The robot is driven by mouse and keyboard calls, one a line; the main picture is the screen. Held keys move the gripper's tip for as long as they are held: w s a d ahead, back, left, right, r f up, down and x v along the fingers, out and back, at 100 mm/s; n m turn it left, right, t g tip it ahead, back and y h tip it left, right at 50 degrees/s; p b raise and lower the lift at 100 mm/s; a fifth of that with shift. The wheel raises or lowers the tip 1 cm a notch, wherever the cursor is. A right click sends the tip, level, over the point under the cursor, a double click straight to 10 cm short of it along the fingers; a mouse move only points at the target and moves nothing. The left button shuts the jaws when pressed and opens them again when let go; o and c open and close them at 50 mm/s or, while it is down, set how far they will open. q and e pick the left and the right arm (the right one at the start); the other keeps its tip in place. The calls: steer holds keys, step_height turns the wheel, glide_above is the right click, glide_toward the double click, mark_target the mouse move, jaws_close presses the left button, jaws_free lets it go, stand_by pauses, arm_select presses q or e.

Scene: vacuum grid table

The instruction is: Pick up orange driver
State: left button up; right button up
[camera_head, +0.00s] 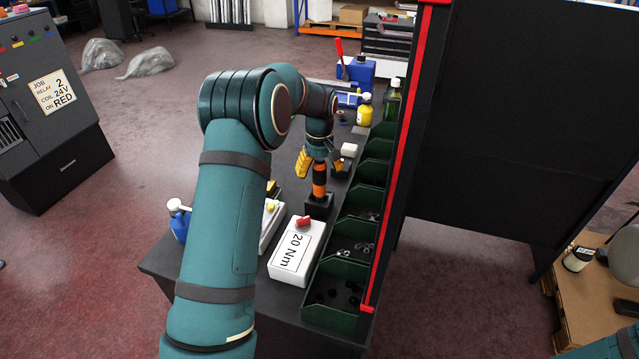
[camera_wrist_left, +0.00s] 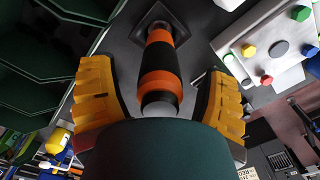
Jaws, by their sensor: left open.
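The orange driver (camera_head: 319,184) has orange and black bands and stands upright in a black square holder (camera_head: 318,207) on the table. It also shows in the left wrist view (camera_wrist_left: 160,68), its shaft end toward the dark square holder (camera_wrist_left: 153,24). My left gripper (camera_head: 320,166) is open above and around the driver. In the left wrist view its yellow fingers (camera_wrist_left: 157,84) stand on either side of the driver, with gaps on both sides. My right gripper is not in view.
A white box marked 20 Nm (camera_head: 297,255) with a red knob stands in front of the holder. Green bins (camera_head: 330,310) line the table's right side beside a red-edged black panel (camera_head: 400,150). A yellow bottle (camera_head: 364,112) stands at the back.

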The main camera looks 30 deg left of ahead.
arm_select(q)
jaws_close()
steer(key=shift+r, duration=0.15)
